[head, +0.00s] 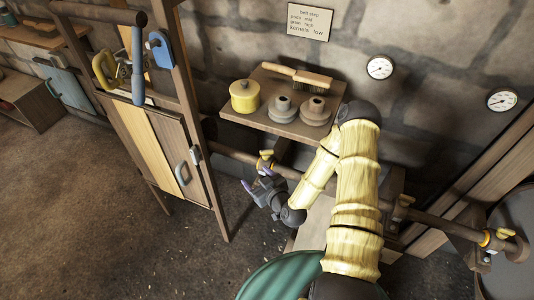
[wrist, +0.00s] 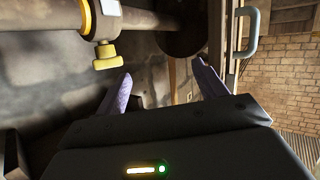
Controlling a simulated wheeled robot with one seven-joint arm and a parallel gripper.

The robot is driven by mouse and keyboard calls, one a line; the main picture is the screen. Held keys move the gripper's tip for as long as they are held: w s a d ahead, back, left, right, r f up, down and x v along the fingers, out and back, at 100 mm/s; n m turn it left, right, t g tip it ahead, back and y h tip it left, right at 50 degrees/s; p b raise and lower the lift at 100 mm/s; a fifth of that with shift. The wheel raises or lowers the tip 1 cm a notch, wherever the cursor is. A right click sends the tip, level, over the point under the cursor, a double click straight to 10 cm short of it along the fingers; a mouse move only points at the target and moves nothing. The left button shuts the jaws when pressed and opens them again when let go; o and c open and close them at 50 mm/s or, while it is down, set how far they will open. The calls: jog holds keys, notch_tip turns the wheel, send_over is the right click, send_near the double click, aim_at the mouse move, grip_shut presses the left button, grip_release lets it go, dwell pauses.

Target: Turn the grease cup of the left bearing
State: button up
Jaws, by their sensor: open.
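The left bearing's grease cup (wrist: 107,57) is a yellow knob on a grey-brown fitting below a yellow ring on the shaft (wrist: 143,18). In the wrist view it sits up and left of my gripper (wrist: 162,72), whose two purple fingers are open and empty. The cup lies outside the left finger, apart from it. In the head view the bearing (head: 265,160) is on the shaft, just above and behind my gripper (head: 257,180). My yellow arm hides part of the shaft to its right.
A wooden cabinet (head: 155,140) with a grey handle (wrist: 249,30) stands left of the bearing. Other bearings (head: 487,239) sit right along the shaft.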

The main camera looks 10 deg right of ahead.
jog(key=s+d+r+m+g+h, duration=0.2)
jog(key=s+r+g, duration=0.3)
jog(key=s+r, duration=0.3)
jog(key=s+d+r+m+g+h, duration=0.3)
jog(key=s+r+g, duration=0.2)
jog(key=s+r, duration=0.4)
notch_tip(320, 180, up, 5)
jog(key=shift+s+d+r+g, duration=0.1)
jog(key=shift+s+d+g, duration=0.1)
jog(key=shift+d+g, duration=0.2)
